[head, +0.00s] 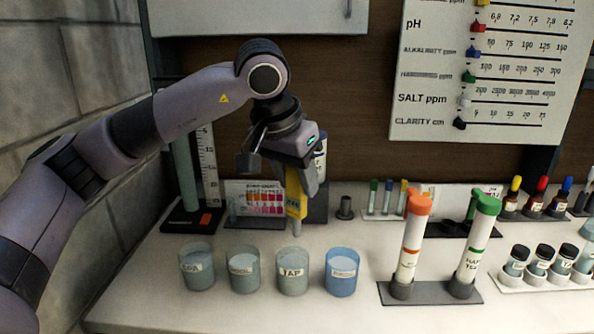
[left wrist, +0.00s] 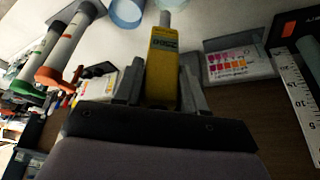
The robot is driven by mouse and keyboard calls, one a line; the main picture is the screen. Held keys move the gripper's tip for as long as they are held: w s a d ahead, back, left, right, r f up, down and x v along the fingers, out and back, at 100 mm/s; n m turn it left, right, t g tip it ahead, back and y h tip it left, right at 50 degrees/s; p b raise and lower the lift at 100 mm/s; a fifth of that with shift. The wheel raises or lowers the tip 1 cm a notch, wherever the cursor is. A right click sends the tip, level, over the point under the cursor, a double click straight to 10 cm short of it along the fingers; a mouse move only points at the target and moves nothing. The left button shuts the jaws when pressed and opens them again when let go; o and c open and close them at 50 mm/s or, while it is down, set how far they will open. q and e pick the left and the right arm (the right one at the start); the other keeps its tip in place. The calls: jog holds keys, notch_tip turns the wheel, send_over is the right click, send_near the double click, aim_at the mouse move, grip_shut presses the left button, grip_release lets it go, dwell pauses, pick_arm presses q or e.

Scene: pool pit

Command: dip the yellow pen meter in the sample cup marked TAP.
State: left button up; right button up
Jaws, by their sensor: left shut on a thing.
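My left gripper (head: 293,186) is shut on the yellow pen meter (head: 296,203), which hangs nearly upright with its grey tip down. The pen meter also shows between the fingers in the left wrist view (left wrist: 163,72). The cup marked TAP (head: 293,281) is a clear grey cup on the white counter, third from the left in a row. In the head view the pen tip shows just above the TAP cup's far rim, outside the cup; its exact depth is hard to tell. My right gripper is not in view.
Left of TAP stand a cup with an unclear label (head: 244,281) and another labelled cup (head: 197,279); right of it stands a blue cup (head: 341,283). Orange-capped (head: 411,245) and green-capped (head: 476,248) tubes stand farther right. A colour chart (head: 262,200) stands behind.

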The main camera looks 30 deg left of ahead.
aim_at(289, 215)
pick_arm(q)
jog(key=shift+s+a, duration=0.15)
jog(key=shift+a, duration=0.25)
notch_tip(289, 215, down, 7)
jog(key=b, duration=0.6)
jog(key=shift+f, duration=0.2)
jog(key=shift+f+b, duration=0.3)
jog(key=shift+f, duration=0.05)
jog(key=shift+f+b, duration=0.45)
jog(key=shift+f, duration=0.2)
jog(key=shift+f+b, duration=0.85)
jog(key=shift+f, duration=0.3)
dwell(0.7)
